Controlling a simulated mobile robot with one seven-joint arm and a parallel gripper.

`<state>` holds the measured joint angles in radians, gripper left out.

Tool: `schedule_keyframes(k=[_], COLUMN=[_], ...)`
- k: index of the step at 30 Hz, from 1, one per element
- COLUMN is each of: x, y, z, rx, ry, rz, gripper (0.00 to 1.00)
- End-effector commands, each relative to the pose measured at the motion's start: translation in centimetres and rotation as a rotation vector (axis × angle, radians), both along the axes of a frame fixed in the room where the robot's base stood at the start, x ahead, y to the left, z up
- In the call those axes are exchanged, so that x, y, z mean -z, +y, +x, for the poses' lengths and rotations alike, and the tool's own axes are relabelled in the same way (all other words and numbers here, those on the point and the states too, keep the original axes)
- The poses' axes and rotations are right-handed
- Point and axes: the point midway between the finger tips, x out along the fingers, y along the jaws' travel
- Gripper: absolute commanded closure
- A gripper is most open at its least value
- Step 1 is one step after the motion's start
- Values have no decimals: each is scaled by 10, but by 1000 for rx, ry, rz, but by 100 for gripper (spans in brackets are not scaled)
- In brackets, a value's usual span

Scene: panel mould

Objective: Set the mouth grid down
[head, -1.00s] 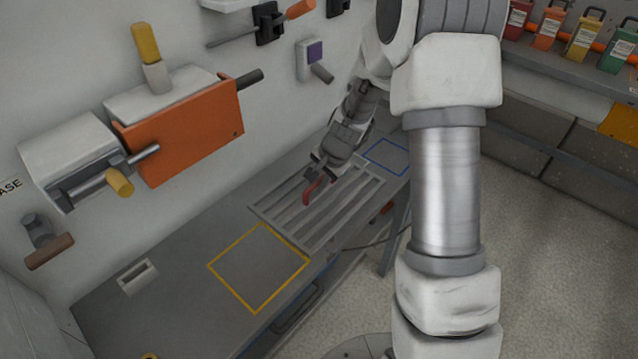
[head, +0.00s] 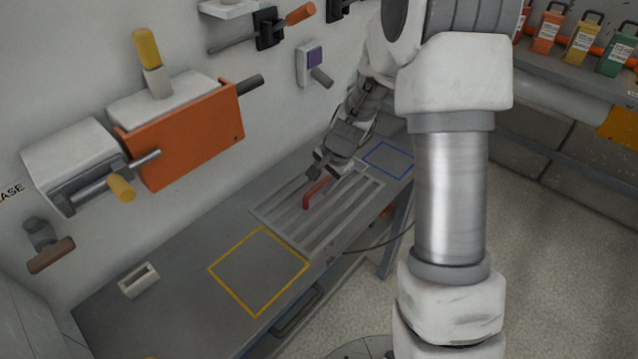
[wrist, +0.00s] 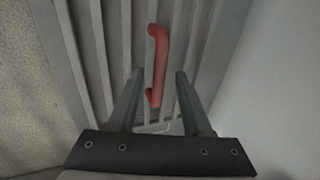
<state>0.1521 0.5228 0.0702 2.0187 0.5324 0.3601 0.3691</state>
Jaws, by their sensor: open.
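The mouth grid (head: 287,215) is a grey slatted frame with a red bar handle (head: 314,193). It lies flat on the bench, between the yellow and blue outlines. In the wrist view its slats (wrist: 92,50) and red handle (wrist: 158,50) fill the middle. My gripper (head: 328,170) is open and empty just behind the handle. In the wrist view its fingers (wrist: 158,82) stand apart on either side of the handle's near end, with gaps to both sides. The exact height of the fingertips over the grid is hard to tell.
A yellow square outline (head: 258,272) on the bench (head: 180,290) is empty. A blue outline (head: 389,158) lies beyond the grid. An orange box with a lever (head: 185,135) juts from the wall to the left. A small white slotted block (head: 138,281) sits near the wall.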

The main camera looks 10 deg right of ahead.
Motion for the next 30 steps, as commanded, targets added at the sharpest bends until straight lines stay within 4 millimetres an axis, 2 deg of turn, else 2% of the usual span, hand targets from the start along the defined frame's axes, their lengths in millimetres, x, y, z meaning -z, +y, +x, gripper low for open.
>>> schedule_keyframes(k=[1,3,9,20,23,26,30], x=[-14,-29,-66,-104,-125,-154,-191], y=[-2,-5,-12,-16,-11,-4,3], z=[-3,-7,-20,-34,-46,-66,-102], rx=[1,2,1,-26,-89,-183,-324], ry=[-5,-4,-3,-12,-37,-73,-119], rz=[-1,0,0,-10,-35,-77,-149], gripper=[51,51,51,51,51,51,51])
